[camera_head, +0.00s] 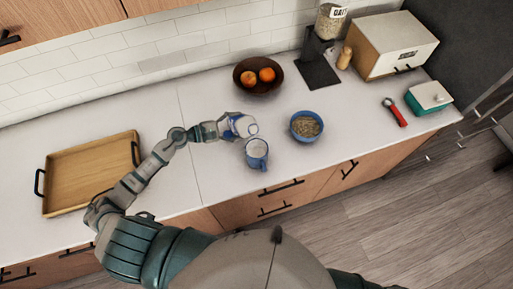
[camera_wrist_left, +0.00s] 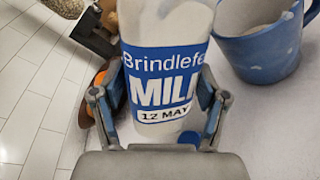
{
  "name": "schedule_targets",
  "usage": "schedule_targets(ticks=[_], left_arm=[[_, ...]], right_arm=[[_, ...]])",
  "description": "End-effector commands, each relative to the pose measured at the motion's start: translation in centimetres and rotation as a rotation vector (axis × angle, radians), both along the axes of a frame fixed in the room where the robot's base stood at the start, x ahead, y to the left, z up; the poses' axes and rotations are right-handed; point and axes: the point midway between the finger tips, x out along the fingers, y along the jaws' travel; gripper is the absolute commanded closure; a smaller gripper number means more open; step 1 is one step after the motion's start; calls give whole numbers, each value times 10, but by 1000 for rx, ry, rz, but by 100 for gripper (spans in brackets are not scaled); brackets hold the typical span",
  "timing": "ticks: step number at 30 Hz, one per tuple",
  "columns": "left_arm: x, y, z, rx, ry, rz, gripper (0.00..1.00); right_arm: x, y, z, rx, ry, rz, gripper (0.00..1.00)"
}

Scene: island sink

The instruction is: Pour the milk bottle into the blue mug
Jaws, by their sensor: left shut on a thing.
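The white milk bottle with a blue label (camera_wrist_left: 165,90) is held between the two fingers of my left gripper (camera_wrist_left: 158,110). In the head view the bottle (camera_head: 243,126) is small, at the end of my left arm, and my left gripper (camera_head: 231,127) is around it. The blue mug (camera_head: 257,153) stands on the counter just in front of the bottle, with a pale interior. In the left wrist view the mug (camera_wrist_left: 262,50) is at the upper right, close beside the bottle. I cannot tell whether milk is flowing. My right gripper is not in view.
A blue bowl of grain (camera_head: 306,126) stands right of the mug. A dark bowl of oranges (camera_head: 258,75) is behind. A wooden tray (camera_head: 90,172) lies left. A small blue disc (camera_wrist_left: 188,138) shows below the bottle. The counter front edge is near the mug.

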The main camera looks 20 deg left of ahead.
Motion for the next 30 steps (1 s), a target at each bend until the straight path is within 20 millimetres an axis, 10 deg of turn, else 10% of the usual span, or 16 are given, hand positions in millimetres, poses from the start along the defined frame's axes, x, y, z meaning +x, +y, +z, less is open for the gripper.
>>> schedule_targets(ticks=[7,14,30], left_arm=[[-5,-6,21,-103,97,-5,61],[-9,-12,10,-445,425,-13,61],[-12,-16,71,-566,544,-15,61]], right_arm=[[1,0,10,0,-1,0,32],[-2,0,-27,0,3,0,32],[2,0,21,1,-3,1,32]])
